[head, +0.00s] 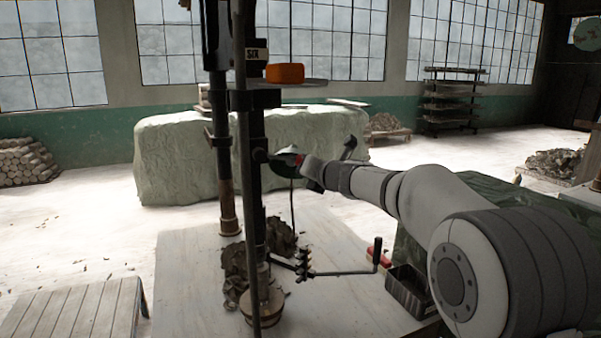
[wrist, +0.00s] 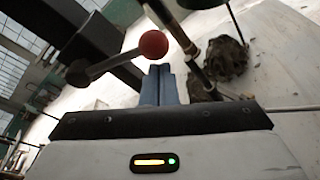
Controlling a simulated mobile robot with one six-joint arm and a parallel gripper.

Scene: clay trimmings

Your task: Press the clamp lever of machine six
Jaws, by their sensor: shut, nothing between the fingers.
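Machine six (head: 250,130) is a dark upright press with a small plate that reads SIX. In the wrist view a lever with a red ball knob (wrist: 153,44) and a grey rod (wrist: 115,63) runs to a dark pivot at the left. A small red spot, likely the same knob (head: 300,160), shows in the head view beside the machine's column. My gripper (wrist: 160,72) is shut and empty, its blue-grey fingertips close to the knob. In the head view my gripper is small and dark against the machine; whether it touches the knob cannot be told.
An orange block (head: 285,73) sits on the machine's shelf. Clay lumps (head: 237,263) lie at its base. A black-gripped crank (head: 377,252) and a dark tray (head: 408,290) are on the pale table (head: 185,270). A sheet-covered block (head: 170,160) stands behind.

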